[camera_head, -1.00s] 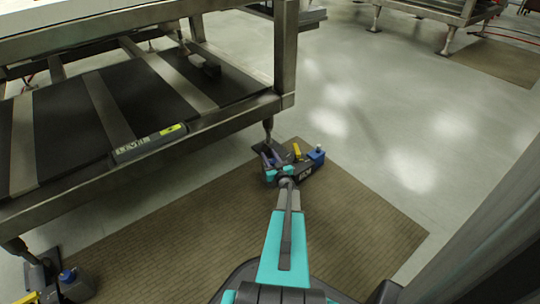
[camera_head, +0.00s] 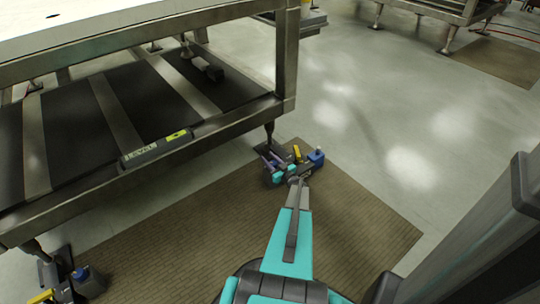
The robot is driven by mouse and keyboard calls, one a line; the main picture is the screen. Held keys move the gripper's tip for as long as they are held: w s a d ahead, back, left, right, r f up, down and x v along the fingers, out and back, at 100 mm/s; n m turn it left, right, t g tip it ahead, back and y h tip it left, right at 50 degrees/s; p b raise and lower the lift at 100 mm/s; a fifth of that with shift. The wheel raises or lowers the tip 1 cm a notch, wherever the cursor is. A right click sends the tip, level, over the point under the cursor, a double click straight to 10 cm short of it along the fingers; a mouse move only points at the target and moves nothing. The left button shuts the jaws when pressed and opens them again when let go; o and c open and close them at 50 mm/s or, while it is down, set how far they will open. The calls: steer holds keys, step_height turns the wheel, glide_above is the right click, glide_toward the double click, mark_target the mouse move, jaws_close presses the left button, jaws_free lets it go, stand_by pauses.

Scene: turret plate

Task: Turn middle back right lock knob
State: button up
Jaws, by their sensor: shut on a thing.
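My gripper (camera_head: 272,160) is low over the brown mat, at the foot of the metal table's near right leg (camera_head: 270,130). It is small and dark in the picture. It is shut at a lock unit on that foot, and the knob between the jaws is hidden. A yellow part (camera_head: 297,152) and a blue part (camera_head: 316,157) show just right of the jaws. I cannot tell how far the knob is turned.
The metal table (camera_head: 200,128) with a dark lower shelf fills the upper left. A similar unit with a blue top (camera_head: 82,273) stands at the lower left. The brown mat (camera_head: 350,235) and grey floor (camera_head: 400,120) are clear on the right.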

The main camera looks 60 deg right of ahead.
steer(key=shift+y+p, duration=0.3)
steer(key=shift+y, duration=0.1)
steer(key=o, duration=1.1)
steer(key=shift+c, duration=0.2)
steer(key=shift+s+a, duration=0.1)
steer(key=shift+a, duration=0.05)
steer(key=p+v, duration=0.3)
steer(key=v, duration=1)
steer(key=shift+s+p, duration=0.3)
steer(key=shift+s, duration=0.05)
steer(key=shift+f, duration=0.1)
